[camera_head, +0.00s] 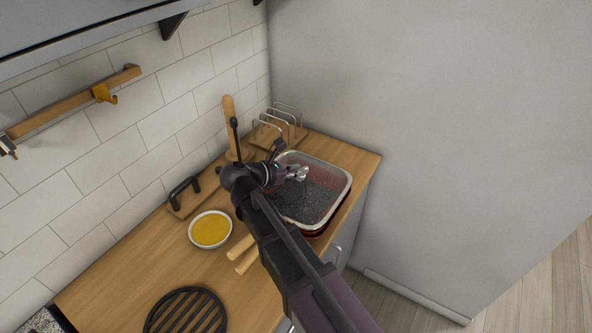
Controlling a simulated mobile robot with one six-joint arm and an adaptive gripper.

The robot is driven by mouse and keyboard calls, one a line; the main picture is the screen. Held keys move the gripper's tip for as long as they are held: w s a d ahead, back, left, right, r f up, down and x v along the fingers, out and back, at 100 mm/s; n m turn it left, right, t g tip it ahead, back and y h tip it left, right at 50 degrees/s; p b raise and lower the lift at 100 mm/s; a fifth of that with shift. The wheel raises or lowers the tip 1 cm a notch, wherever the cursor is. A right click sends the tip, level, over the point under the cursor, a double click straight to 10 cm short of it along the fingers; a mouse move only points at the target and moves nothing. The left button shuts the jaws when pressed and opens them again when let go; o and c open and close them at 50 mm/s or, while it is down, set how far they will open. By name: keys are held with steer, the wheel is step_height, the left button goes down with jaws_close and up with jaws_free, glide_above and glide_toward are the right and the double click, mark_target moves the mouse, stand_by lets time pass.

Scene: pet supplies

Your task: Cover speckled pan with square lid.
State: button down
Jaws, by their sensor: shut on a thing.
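The square lid (347,192) is clear with a pale rim and rounded corners. It is over the speckled pan (310,205), whose dark speckled inside shows through it. The pan's red outer side shows below the lid's near edge. I cannot tell whether the lid rests on the pan or is held just above it. My gripper (298,173) is over the lid's far-left part and is shut on it, seemingly at its knob. My arm hides the left side of the lid and pan.
Two wooden handles (241,248) stick out left of my arm. A white bowl of yellow contents (210,229), a black trivet (187,312) and a board with a black handle (184,193) are on the wooden counter (130,262). A wire rack (281,124) stands behind, near the wall.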

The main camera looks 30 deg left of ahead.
steer(key=shift+f+b, duration=0.4)
steer(key=shift+b, duration=0.05)
stand_by(1.1)
stand_by(0.3)
steer(key=c, duration=0.5)
jaws_free()
steer(key=shift+c, duration=0.2)
